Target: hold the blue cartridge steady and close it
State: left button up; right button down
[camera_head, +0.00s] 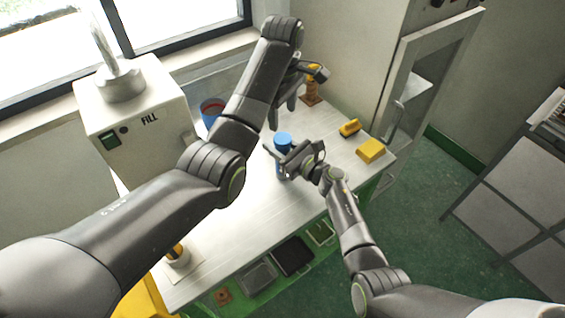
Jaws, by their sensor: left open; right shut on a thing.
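The blue cartridge (283,139) stands upright on the light worktable, its blue top showing above my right gripper. My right gripper (281,160) is shut on the cartridge from the right and partly covers its body. Whether the top is a separate lid seated on the cartridge cannot be told at this size. My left gripper (285,108) is open, above and behind the cartridge, apart from it. It is close to a yellow-orange piece (313,74) over a small brown stand (311,99); whether they touch cannot be told.
A white machine marked FILL (150,145) stands at the left. A blue container with red inside (211,110) is behind my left arm. The table front (265,215) is clear.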

aim_at(283, 138)
pick_arm(q)
jog(key=shift+f, duration=0.1)
jog(key=shift+f, duration=3.95)
jog(key=c, duration=1)
jog(key=m, duration=1.3)
jog(key=o, duration=1.1)
